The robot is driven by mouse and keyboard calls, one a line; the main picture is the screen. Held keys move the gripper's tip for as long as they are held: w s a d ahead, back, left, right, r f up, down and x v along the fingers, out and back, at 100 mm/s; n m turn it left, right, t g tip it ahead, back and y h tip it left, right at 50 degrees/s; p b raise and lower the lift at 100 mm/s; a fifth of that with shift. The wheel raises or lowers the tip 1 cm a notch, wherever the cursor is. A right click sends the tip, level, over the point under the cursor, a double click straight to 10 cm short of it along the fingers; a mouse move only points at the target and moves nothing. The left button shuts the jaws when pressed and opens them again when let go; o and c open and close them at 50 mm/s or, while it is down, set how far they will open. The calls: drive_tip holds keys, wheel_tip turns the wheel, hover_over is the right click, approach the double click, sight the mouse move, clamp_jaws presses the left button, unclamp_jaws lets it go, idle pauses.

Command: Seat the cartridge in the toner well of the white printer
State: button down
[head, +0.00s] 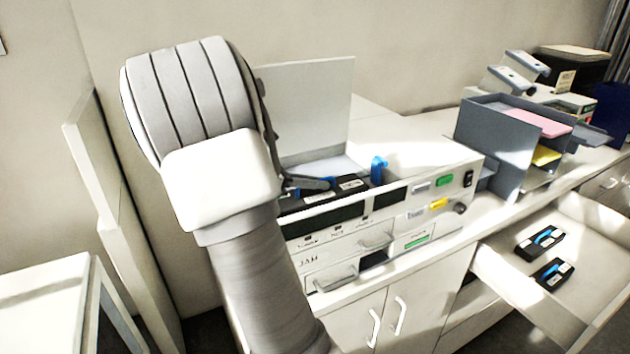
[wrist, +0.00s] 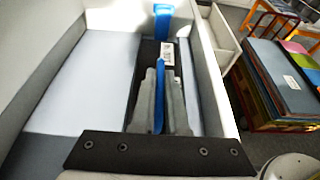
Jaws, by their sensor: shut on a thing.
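The white printer (head: 440,165) stands on the counter with its lid (head: 318,105) raised. A black cartridge (head: 350,185) with a pale label lies at the toner well (wrist: 205,75). My gripper (head: 312,184) is shut on the cartridge's blue handle, which shows between the grey fingers in the wrist view (wrist: 160,98). The cartridge (wrist: 150,60) also shows there, lined up lengthwise with the well. A blue lever (head: 378,170) stands upright at the well's end; it also shows in the wrist view (wrist: 163,20). My arm and fingers hide part of the cartridge; its depth is unclear.
An open drawer (head: 510,290) at the right holds two more black cartridges with blue handles (head: 540,242) (head: 553,272). A grey paper tray rack (head: 500,140) stands right of the printer. A white panel (head: 110,200) stands at the left.

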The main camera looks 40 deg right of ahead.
drive_tip(key=c, duration=0.8)
unclamp_jaws()
drive_tip(key=shift+c, duration=0.2)
drive_tip(key=b+v, duration=0.1)
drive_tip(key=v, duration=1.6)
drive_tip(key=shift+a+r, duration=0.15)
drive_tip(key=shift+a, duration=0.1)
drive_tip(key=s+m+y, duration=0.1)
drive_tip(key=s, duration=0.1)
drive_tip(key=s+a+m+t+y, duration=0.1)
drive_tip(key=s, duration=0.1)
drive_tip(key=s+a+f+m+t+y, duration=0.1)
drive_tip(key=s+y, duration=0.1)
drive_tip(key=shift+s+a+f, duration=0.1)
drive_tip(key=shift+s+a, duration=0.1)
drive_tip(key=shift+s, duration=0.05)
drive_tip(key=s+a+f+m+t+y, duration=0.3)
drive_tip(key=s+a+m+t+y, duration=0.4)
drive_tip(key=s+a+m, duration=0.4)
drive_tip(key=s+a+y, duration=0.1)
drive_tip(key=a, duration=0.3)
drive_tip(key=shift+s+t+y, duration=0.4)
